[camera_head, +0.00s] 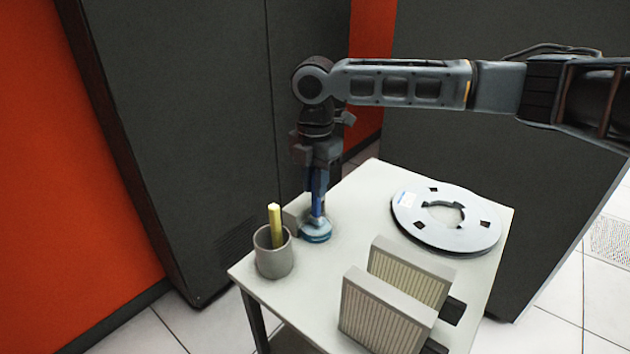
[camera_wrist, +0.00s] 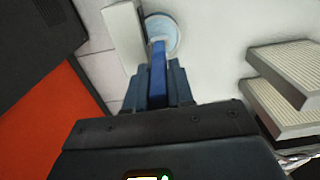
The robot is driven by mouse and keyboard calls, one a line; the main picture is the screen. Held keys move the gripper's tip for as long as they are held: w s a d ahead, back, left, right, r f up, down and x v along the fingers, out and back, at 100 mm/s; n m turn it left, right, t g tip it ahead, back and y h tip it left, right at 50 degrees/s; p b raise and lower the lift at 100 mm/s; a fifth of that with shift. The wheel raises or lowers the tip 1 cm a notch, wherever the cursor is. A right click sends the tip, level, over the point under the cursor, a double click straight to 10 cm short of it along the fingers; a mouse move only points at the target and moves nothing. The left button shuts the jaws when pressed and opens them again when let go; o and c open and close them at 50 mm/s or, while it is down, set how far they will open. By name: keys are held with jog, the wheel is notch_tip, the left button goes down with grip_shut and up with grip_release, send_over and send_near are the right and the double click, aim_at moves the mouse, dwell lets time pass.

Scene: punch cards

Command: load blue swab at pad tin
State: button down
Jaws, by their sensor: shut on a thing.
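My gripper (camera_head: 317,184) is shut on the blue swab (camera_head: 318,206), which points down over the cart top. In the wrist view the swab (camera_wrist: 158,72) runs between my two fingers, and its pale end overlaps the round pad tin. The pad tin (camera_head: 316,237) is low and round with a blue top, and stands near the back left edge of the cart. It also shows in the wrist view (camera_wrist: 166,32). The swab's lower end appears at the tin's top; I cannot tell whether it touches the pad.
A grey cup (camera_head: 273,259) with a yellow stick (camera_head: 275,225) stands close left of the tin. A pale block (camera_head: 294,213) is right beside the tin. A tape reel (camera_head: 445,239) and two ribbed card blocks (camera_head: 383,321) occupy the right side. Dark cabinets stand behind.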

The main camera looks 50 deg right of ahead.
jog(key=shift+r+p, duration=2.6)
jog(key=shift+r, duration=0.7)
